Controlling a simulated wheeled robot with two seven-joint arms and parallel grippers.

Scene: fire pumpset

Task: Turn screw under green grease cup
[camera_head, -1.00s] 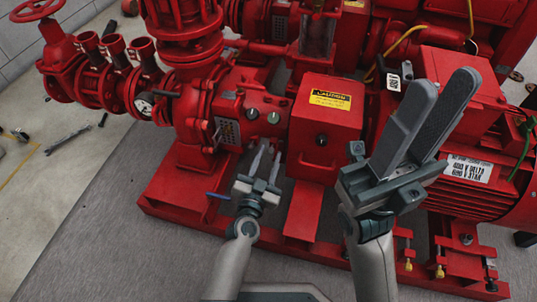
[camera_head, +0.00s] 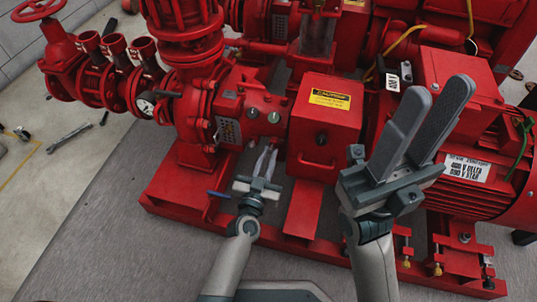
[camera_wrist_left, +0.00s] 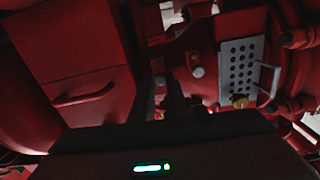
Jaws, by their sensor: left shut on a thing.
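The green grease cup (camera_head: 274,117) is a small grey-green knob on the red pump housing, just left of the caution box. My left gripper (camera_head: 266,150) has its fingertips just below it, close together. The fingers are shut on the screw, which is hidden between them. In the left wrist view my fingers (camera_wrist_left: 174,98) reach up dark to the housing, near the round cup (camera_wrist_left: 160,80). My right gripper (camera_head: 437,90) hangs open and empty in front of the motor at right.
A second grey cup (camera_head: 252,114) sits just left of the green one. The red caution box (camera_head: 324,140) stands close on the right of my left fingers. A perforated plate (camera_head: 229,132) is on the left. The red base frame (camera_head: 180,190) runs below.

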